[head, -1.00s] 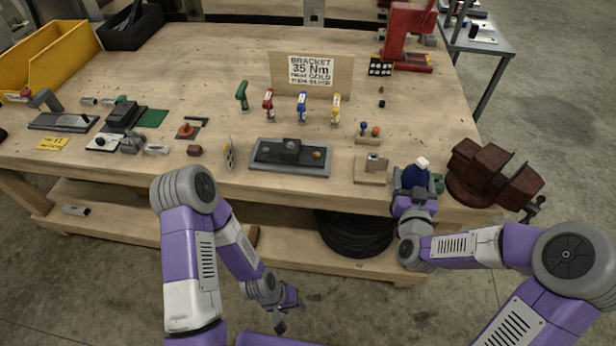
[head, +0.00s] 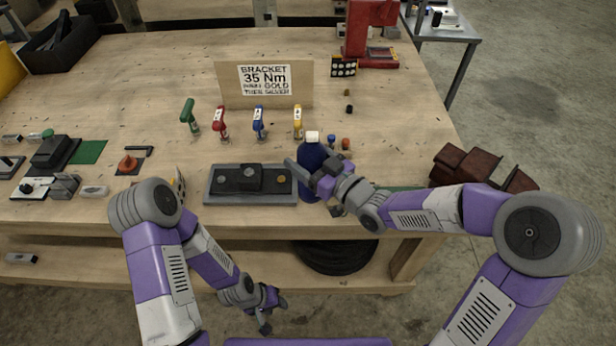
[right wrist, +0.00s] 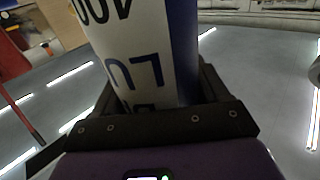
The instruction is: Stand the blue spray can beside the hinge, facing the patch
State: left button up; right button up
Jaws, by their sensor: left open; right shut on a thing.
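The blue spray can (head: 312,168), with a white cap, is roughly upright in my right gripper (head: 316,180), just right of the dark fixture plate. Whether its base touches the bench cannot be told. The right wrist view shows the can's white lettered label (right wrist: 145,50) between the dark fingers (right wrist: 155,105). I cannot make out the hinge; the small wooden block area right of the plate is covered by my right gripper and forearm. A green patch (head: 400,188) shows partly behind that arm. My left gripper (head: 270,308) is open and empty, low in front of the bench.
The dark fixture plate (head: 225,184) lies left of the can. Small red (head: 219,122), blue (head: 258,122) and yellow (head: 298,120) tools stand behind it, before the bracket sign (head: 264,84). A brown vise (head: 465,165) stands at right. A second green mat (head: 88,152) lies at left.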

jog(key=shift+w+f+b, duration=0.1)
jog(key=shift+f+b, duration=0.4)
jog(key=shift+f, duration=1.9)
jog(key=shift+f+b, duration=0.15)
jog(key=shift+b, duration=0.15)
jog(key=o, duration=1.3)
